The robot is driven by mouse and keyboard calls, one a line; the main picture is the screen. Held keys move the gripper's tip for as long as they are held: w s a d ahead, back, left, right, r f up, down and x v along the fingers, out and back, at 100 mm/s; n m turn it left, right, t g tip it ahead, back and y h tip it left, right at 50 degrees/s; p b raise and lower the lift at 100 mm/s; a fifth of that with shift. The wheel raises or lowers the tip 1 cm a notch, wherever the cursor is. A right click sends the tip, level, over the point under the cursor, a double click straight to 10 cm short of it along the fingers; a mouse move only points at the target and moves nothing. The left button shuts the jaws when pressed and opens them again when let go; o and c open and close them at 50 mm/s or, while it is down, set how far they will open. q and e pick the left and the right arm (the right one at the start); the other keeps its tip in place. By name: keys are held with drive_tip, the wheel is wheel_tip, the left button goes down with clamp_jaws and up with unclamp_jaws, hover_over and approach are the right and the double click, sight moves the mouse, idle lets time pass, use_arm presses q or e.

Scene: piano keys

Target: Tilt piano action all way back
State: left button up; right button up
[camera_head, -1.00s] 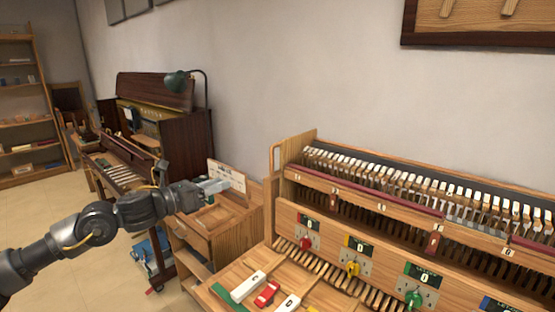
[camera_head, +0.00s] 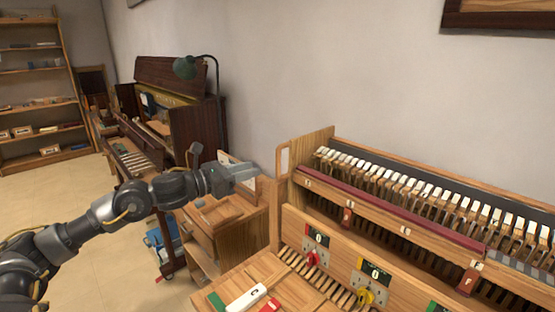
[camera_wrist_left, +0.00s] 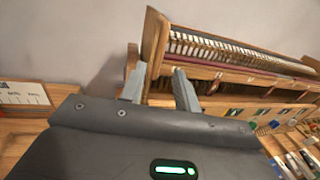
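The piano action (camera_head: 400,190) is a long wooden frame with a row of hammers and a dark red rail, standing at right behind the key bed. It also shows in the left wrist view (camera_wrist_left: 240,55). A wooden loop handle (camera_head: 283,161) stands at its left end, beside the end panel (camera_head: 312,150). My left gripper (camera_head: 252,172) is just left of the handle in the head view. In the left wrist view, its two grey fingers (camera_wrist_left: 160,80) are apart, pointing at the action's left end. I cannot tell whether they touch the handle. My right gripper is not in view.
A wooden cabinet (camera_head: 225,225) stands below my left gripper. A dark upright piano (camera_head: 200,115) and lamp (camera_head: 187,67) stand behind.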

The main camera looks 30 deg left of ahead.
sight(278, 174)
use_arm(q)
drive_tip(key=p+x, duration=0.4)
drive_tip(key=x, duration=0.5)
drive_tip(key=shift+w+d, duration=0.15)
drive_tip(key=shift+w, duration=0.15)
drive_tip(key=shift+w+d, duration=0.15)
drive_tip(key=shift+w, duration=0.05)
clamp_jaws()
